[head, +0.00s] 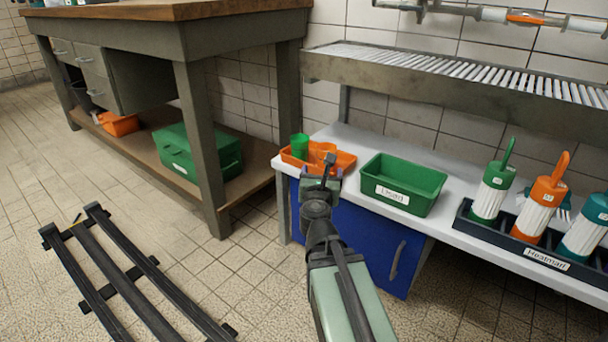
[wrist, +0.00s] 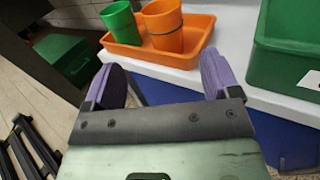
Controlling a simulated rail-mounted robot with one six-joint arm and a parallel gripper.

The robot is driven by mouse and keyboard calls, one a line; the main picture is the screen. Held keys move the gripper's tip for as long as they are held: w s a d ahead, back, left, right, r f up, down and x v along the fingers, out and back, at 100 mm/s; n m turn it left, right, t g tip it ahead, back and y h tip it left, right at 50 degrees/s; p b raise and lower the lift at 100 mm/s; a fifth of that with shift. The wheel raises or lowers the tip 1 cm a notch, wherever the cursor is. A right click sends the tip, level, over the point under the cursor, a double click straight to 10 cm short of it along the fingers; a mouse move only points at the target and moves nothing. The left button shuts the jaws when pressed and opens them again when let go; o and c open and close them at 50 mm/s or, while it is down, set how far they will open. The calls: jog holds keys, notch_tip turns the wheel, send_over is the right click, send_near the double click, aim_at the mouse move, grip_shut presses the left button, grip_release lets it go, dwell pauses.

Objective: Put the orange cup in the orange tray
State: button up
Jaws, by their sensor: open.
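The orange cup (wrist: 163,25) stands upright inside the orange tray (wrist: 199,37), seen in the wrist view. A green cup (wrist: 121,23) stands to its left in the same tray. In the head view the orange cup (head: 322,151) is partly hidden by my arm, and the orange tray (head: 345,161) sits at the left end of the white counter. My gripper (wrist: 168,77) is open, with purple fingers spread wide apart and nothing between them. It is in front of the tray, apart from both cups. In the head view my gripper (head: 322,178) is near the counter's front edge.
A green labelled bin (head: 403,184) stands right of the tray on the white counter (head: 455,195). A dark rack (head: 520,238) with several handled bottles is further right. A metal shelf (head: 450,75) overhangs the counter. A wooden workbench (head: 160,30) stands at left.

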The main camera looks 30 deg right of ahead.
jog(key=shift+d, duration=0.1)
jog(key=w+a+f+n+g+y, duration=0.1)
jog(key=w+a+f+n+y, duration=0.15)
jog(key=a+n+y, duration=0.75)
jog(key=w+a+f+n+y, duration=0.1)
jog(key=a+f+n+y, duration=0.35)
jog(key=a+n, duration=1)
jog(key=s+f+n+g+h, duration=0.2)
jog(key=s+f+n+g, duration=0.4)
jog(key=n, duration=0.4)
jog(key=s+f+n+g+h, duration=0.2)
jog(key=s+f+n+g, duration=0.2)
jog(key=s+n+g, duration=0.45)
notch_tip(320, 180, up, 62)
jog(key=n+t+p, duration=0.1)
jog(key=p, duration=6.1)
jog(key=shift+s+d+r+p, duration=0.15)
jog(key=shift+d+r+p, duration=0.1)
jog(key=shift+p, duration=0.1)
